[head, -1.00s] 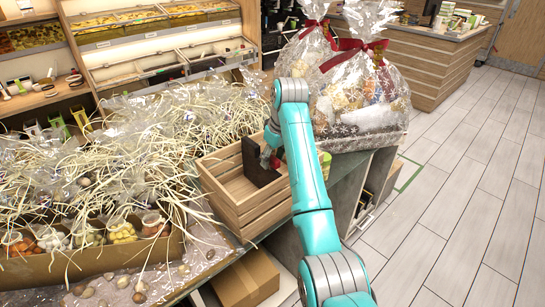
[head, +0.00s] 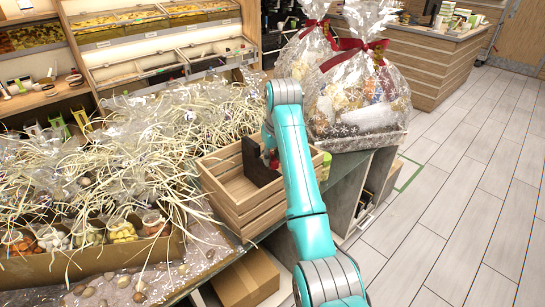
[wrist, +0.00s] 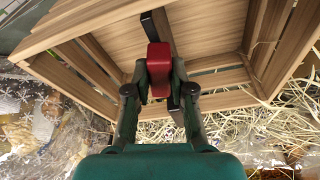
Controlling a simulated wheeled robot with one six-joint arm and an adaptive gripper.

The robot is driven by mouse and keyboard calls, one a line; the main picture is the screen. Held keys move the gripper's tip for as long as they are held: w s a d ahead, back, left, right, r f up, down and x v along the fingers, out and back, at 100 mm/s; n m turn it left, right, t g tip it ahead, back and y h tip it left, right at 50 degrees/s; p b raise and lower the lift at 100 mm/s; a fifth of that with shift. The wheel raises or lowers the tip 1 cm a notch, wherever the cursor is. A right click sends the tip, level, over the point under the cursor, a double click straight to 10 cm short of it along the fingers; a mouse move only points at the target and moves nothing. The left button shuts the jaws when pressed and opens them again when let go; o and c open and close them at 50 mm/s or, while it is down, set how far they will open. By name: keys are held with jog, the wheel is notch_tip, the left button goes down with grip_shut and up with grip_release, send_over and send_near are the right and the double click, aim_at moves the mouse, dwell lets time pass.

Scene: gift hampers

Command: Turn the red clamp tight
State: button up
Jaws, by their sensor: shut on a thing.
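The red clamp (wrist: 158,62) is in the middle of the wrist view, on a dark bar (wrist: 174,105) that runs along it inside the wooden crate. My gripper (wrist: 159,76) has a finger on each side of the clamp and is shut on it. In the head view the slatted wooden crate (head: 238,212) stands on the counter edge with a dark upright piece (head: 253,165) inside. A small bit of the red clamp (head: 273,161) shows there beside my arm. My arm hides my fingertips in that view.
Wrapped hampers (head: 360,95) with red bows stand close behind and right of the crate. Clear bags with pale paper shreds (head: 120,150) crowd its left side, some strands reaching the crate. A cardboard box (head: 245,280) is below the counter. The floor at right is clear.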

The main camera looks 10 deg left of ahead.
jog(key=shift+m, duration=0.4)
jog(key=m+h, duration=0.1)
jog(key=m, duration=0.2)
jog(key=shift+a+m, duration=0.1)
jog(key=shift+m, duration=0.3)
jog(key=shift+a+m+h, duration=0.15)
jog(key=shift+m+h, duration=0.15)
jog(key=shift+m, duration=1.7)
